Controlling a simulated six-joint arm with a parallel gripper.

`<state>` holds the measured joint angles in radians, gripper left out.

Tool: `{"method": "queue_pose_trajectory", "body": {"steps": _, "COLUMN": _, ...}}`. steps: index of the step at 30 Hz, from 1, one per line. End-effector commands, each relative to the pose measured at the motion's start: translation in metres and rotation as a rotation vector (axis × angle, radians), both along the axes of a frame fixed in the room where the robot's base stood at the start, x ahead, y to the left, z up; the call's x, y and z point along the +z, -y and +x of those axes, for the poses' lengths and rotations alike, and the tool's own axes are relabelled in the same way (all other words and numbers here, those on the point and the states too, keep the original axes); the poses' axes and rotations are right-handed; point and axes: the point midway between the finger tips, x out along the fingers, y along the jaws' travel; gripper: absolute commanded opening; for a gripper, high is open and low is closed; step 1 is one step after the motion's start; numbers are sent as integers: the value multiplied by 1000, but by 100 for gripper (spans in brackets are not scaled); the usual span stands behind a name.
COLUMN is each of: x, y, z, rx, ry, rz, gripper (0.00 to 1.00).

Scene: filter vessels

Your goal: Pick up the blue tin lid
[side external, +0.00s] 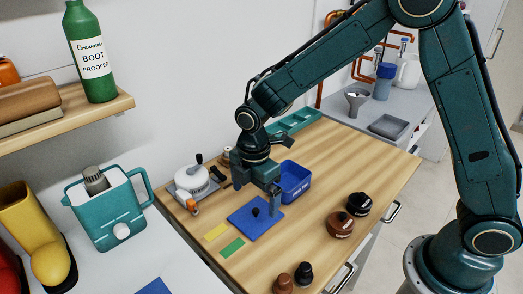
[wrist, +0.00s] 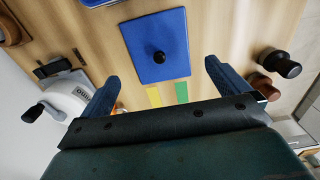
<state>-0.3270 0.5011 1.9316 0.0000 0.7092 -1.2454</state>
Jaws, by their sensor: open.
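The blue tin lid (side external: 243,216) is a flat blue square with a black round knob (side external: 255,212) in its middle. It lies flat on the wooden bench. In the wrist view the lid (wrist: 140,38) lies ahead between my fingers, with its knob (wrist: 159,57) near the centre line. My gripper (side external: 256,192) is open and empty above the lid, apart from the knob. Both blue fingers of my gripper (wrist: 161,74) show in the wrist view. An open blue tin (side external: 297,184) with a white label stands just behind the lid, partly covered by my gripper in the side view.
Brown lids with dark knobs (side external: 340,225) sit to the right. A teal tray (side external: 295,122) is behind. Bare wood lies between.

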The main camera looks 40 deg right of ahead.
Motion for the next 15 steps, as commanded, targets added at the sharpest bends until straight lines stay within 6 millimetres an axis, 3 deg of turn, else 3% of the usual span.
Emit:
{"method": "queue_pose_trajectory", "body": {"steps": 10, "x": -7, "y": 0, "z": 0, "rx": 0, "ry": 0, "rz": 0, "gripper": 100}}
{"method": "queue_pose_trajectory", "body": {"steps": 15, "x": -20, "y": 1, "z": -1, "rx": 0, "ry": -3, "rz": -1, "gripper": 100}}
